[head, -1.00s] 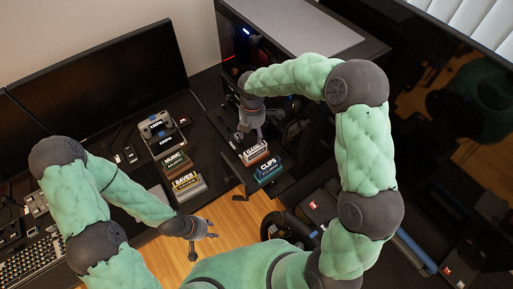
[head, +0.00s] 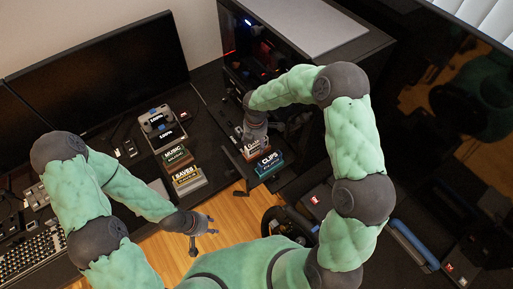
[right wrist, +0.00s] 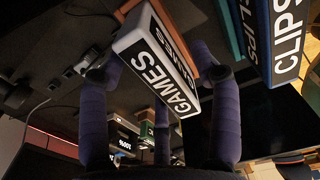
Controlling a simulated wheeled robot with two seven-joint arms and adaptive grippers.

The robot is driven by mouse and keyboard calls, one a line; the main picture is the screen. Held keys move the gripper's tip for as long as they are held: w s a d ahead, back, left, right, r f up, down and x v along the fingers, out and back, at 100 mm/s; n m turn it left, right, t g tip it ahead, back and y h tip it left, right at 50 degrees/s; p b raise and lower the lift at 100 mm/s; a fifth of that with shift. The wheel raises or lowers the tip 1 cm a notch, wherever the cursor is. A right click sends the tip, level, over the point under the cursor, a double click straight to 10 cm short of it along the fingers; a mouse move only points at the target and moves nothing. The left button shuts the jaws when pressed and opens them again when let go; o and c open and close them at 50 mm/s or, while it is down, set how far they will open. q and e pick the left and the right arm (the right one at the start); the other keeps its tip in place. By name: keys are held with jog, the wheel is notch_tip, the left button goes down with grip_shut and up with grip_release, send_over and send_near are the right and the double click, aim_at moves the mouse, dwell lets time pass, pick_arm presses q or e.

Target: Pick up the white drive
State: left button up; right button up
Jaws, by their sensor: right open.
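The white drive (right wrist: 135,42), labelled GAMES, sits with an orange-brown drive (right wrist: 187,48) against it. In the head view the white drive (head: 248,143) is partly covered by my right gripper (head: 256,136). My right gripper's fingers (right wrist: 153,64) are open and spread on both sides of the white drive in the right wrist view. I cannot tell whether they touch it. My left gripper (head: 203,231) hangs empty with spread fingers over the floor.
A teal drive labelled CLIPS (head: 268,163) stands close beside the white drive. SAVES (head: 187,179) and MUSIC (head: 176,156) drives lie on the desk to the left. A PC case (head: 300,50) stands behind. A steering wheel (head: 290,222) is below right.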

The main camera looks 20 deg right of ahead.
grip_shut()
jog(key=shift+r, duration=0.1)
